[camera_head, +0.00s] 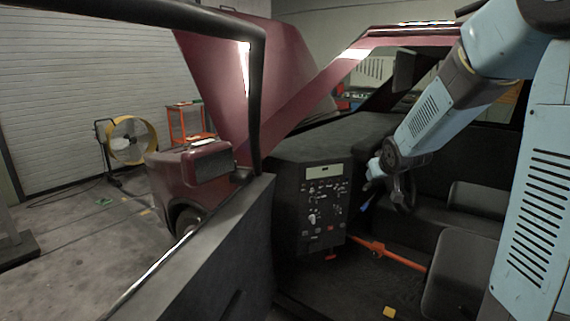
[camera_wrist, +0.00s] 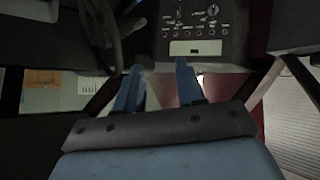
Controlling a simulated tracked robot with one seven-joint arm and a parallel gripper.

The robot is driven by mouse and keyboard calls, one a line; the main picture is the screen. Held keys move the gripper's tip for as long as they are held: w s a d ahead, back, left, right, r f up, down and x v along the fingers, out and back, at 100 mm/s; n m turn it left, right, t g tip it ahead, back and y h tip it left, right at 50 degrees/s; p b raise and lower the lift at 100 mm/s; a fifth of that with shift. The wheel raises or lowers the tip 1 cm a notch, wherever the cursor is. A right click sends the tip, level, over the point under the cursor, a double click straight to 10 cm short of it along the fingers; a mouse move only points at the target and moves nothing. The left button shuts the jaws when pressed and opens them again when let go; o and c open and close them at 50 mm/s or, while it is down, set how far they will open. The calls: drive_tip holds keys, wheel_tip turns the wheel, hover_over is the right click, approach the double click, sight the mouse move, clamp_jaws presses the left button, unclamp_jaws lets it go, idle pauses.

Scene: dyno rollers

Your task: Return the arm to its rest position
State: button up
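My arm (camera_head: 430,112) is light blue and reaches down from the upper right into the open red vehicle's cab. My gripper (camera_head: 368,190) is beside the steering wheel (camera_head: 405,192) and to the right of the black control panel (camera_head: 322,212). In the wrist view my gripper (camera_wrist: 158,82) shows two blue fingers set apart with nothing between them. That view is turned over, with the control panel (camera_wrist: 197,22) at the top and the steering wheel (camera_wrist: 100,30) at upper left. I cannot tell whether the gripper touches the wheel.
The open door (camera_head: 185,265) and its dark frame stand at the left front. Seats (camera_head: 465,270) are at the right. An orange bar (camera_head: 388,252) crosses the cab floor, with a yellow block (camera_head: 389,312) nearby. A yellow fan (camera_head: 130,140) stands outside by the shutter.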

drive_tip(key=s+a+r+g, duration=0.1)
drive_tip(key=s+r, duration=0.1)
drive_tip(key=s, duration=0.9)
drive_tip(key=s+a+r+m+g, duration=0.1)
drive_tip(key=s+r+g, duration=0.1)
drive_tip(key=s, duration=0.9)
drive_tip(key=s+a+r+m+g, duration=0.1)
drive_tip(key=s+a+r+g, duration=0.1)
drive_tip(key=s, duration=0.9)
drive_tip(key=shift+s, duration=0.3)
drive_tip(key=shift+o, duration=1.2)
drive_tip(key=shift+s+y, duration=0.3)
drive_tip(key=shift+s, duration=0.05)
drive_tip(key=shift+c, duration=0.8)
